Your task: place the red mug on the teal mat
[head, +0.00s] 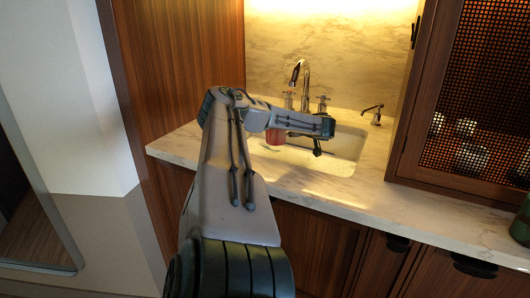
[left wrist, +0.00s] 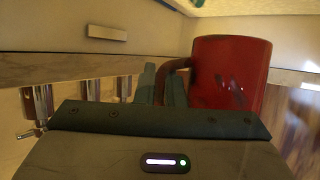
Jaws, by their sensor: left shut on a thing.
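The red mug (left wrist: 232,75) fills the right of the left wrist view, with its handle turned left toward my fingers. My left gripper (left wrist: 165,85) is shut on the mug's handle. In the head view a small part of the red mug (head: 275,136) shows beneath my left arm's wrist, over the sink area; the arm hides the rest. My left gripper (head: 318,143) is partly hidden there too. No teal mat can be made out in either view. My right gripper is not in view.
A sink (head: 340,150) with a tall faucet (head: 304,75) is set in the marble counter (head: 350,190). A wooden cabinet with a mesh door (head: 475,105) stands at the right. A green object (head: 521,222) is cut off at the right edge. The counter's front strip is clear.

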